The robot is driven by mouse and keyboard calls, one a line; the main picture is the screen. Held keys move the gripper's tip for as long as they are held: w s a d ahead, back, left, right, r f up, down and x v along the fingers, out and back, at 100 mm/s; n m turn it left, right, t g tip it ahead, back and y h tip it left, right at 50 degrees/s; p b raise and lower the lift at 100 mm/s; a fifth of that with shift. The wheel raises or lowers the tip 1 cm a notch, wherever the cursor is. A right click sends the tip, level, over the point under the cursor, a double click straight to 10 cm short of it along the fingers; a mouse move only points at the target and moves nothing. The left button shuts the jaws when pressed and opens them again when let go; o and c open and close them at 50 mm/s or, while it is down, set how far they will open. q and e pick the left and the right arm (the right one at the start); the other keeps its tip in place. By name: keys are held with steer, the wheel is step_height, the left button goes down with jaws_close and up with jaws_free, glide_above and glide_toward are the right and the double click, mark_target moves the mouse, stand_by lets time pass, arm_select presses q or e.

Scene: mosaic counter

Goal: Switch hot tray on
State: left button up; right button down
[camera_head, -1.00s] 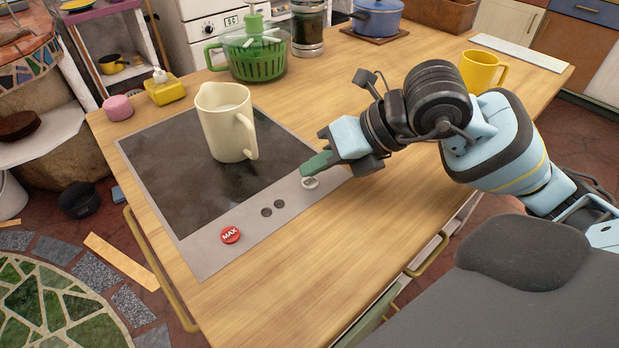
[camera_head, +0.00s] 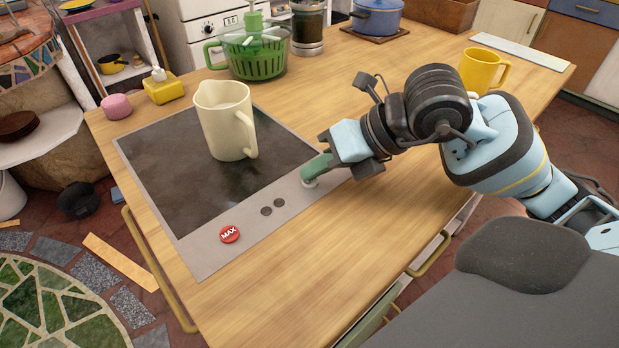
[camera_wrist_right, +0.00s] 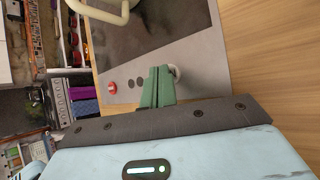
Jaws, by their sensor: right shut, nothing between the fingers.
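The hot tray (camera_head: 185,200) is a dark glass plate with a grey metal control strip, set on the wooden counter. On the strip are a red MAX button (camera_head: 230,234), two small dark round marks and a pale round knob (camera_head: 310,182) at the right end. My right gripper (camera_head: 314,172) is shut and empty, its green fingertips at the knob and partly covering it. In the right wrist view the shut fingers (camera_wrist_right: 158,88) lie beside the knob (camera_wrist_right: 175,71); whether they touch it I cannot tell. My left gripper is not in view.
A cream jug (camera_head: 226,122) stands on the tray's glass. The counter (camera_head: 330,240) in front of the strip is clear.

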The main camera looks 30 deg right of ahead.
mark_target(318, 182)
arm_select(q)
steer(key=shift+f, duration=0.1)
arm_select(e)
steer(key=shift+f, duration=0.1)
stand_by(0.4)
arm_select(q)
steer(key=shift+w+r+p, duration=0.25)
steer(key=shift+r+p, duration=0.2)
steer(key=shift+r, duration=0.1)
arm_select(e)
steer(key=shift+r, duration=0.6)
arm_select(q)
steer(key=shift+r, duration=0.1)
arm_select(e)
steer(key=shift+r, duration=0.1)
arm_select(q)
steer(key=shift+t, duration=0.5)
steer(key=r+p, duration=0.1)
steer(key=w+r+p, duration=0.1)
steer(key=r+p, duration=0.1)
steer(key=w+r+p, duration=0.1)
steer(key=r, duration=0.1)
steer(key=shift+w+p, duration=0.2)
steer(key=shift+p, duration=0.1)
arm_select(e)
step_height(318, 182, up, 6)
steer(key=shift+f, duration=0.1)
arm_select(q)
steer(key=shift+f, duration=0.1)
